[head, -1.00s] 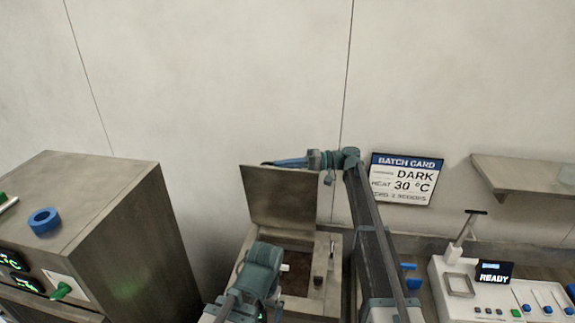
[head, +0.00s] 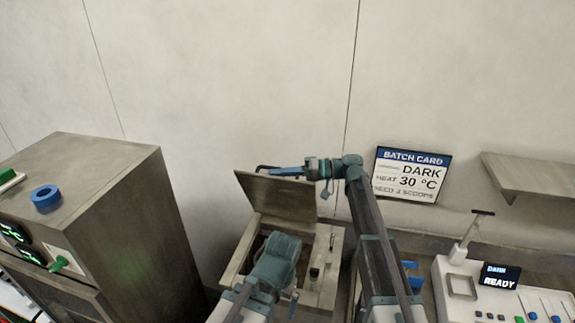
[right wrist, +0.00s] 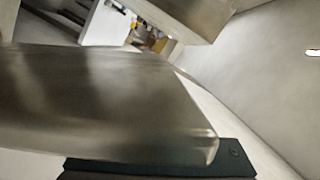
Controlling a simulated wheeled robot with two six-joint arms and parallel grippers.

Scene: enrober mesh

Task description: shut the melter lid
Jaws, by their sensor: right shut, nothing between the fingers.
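The melter (head: 328,262) is a metal box at the bottom middle of the head view.
A tall metal cabinet (head: 130,195) with a blue ring (head: 46,198) on top stands at left. A batch card (head: 411,174) and a shelf (head: 535,175) are on the wall at right. A white control unit (head: 470,290) with a lit display stands at lower right.

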